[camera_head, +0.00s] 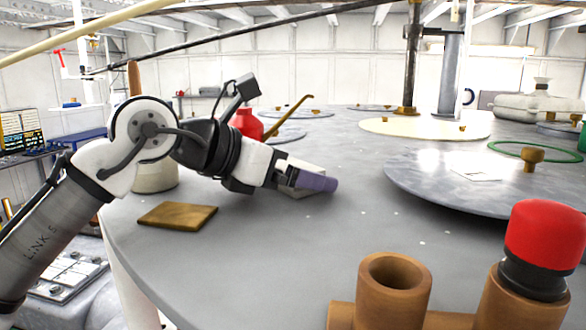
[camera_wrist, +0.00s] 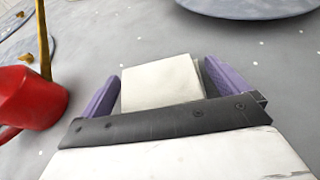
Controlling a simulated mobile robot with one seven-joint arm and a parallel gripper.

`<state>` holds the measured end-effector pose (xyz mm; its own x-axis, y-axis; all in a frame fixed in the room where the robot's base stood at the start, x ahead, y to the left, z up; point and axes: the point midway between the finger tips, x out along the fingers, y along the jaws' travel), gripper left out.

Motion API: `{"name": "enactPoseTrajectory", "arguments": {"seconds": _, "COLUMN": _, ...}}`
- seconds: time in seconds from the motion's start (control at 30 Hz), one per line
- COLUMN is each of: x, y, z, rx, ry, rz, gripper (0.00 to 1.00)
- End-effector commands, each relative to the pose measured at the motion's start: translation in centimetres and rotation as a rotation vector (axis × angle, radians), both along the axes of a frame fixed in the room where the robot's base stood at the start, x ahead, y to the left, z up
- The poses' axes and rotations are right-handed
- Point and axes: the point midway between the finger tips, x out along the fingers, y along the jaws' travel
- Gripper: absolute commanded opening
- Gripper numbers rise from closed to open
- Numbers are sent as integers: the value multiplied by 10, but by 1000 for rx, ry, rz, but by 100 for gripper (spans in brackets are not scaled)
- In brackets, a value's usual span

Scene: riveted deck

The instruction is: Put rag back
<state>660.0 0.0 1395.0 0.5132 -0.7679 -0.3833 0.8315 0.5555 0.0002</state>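The rag (camera_wrist: 160,83) is a folded off-white cloth pad, lying between my gripper's two purple fingers in the wrist view. My gripper (camera_wrist: 163,82) has its fingers spread wide, one on each side of the rag. A narrow gap seems to show beside the left finger; contact on the right side is unclear. In the head view my gripper (camera_head: 318,182) is low over the grey round table, tilted down to the right. A pale edge of the rag (camera_head: 300,193) shows beneath it there; the rest is hidden by the fingers.
A flat tan-brown pad (camera_head: 178,216) lies near the table's left edge. A red can (camera_wrist: 32,98) with a long spout stands close to my gripper. Brown pipes (camera_head: 393,290) and a red-capped object (camera_head: 545,240) are at the front right. Grey table is clear between.

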Motion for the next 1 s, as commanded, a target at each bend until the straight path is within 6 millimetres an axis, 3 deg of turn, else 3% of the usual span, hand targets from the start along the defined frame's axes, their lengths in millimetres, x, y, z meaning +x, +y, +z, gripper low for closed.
{"name": "enactPoseTrajectory", "arguments": {"seconds": 0.27, "x": -2, "y": 5, "z": 5, "rx": -3, "ry": -1, "rz": 1, "gripper": 100}}
{"name": "enactPoseTrajectory", "arguments": {"seconds": 0.7, "x": -48, "y": 72, "z": 37, "rx": -3, "ry": -1, "rz": 0, "gripper": 100}}
{"name": "enactPoseTrajectory", "arguments": {"seconds": 1.0, "x": -62, "y": 92, "z": 49, "rx": -1, "ry": -1, "rz": 0, "gripper": 100}}
